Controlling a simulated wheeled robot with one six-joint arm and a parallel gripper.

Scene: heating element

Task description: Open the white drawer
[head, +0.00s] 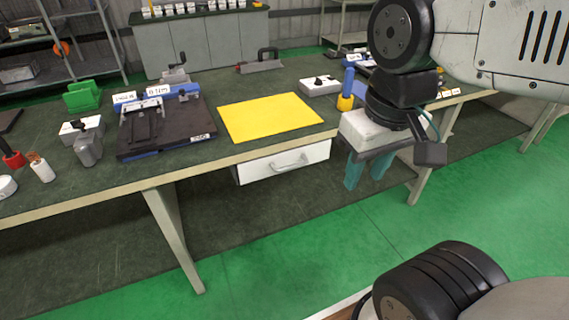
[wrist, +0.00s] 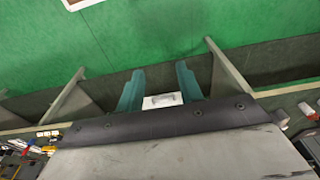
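The workbench (head: 215,165) carries a yellow mat (head: 270,117), a black-and-blue fixture (head: 165,125) and small tools. Slanted grey legs (head: 172,235) stand below its front edge. The green floor (head: 290,260) in front of the bench is clear.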

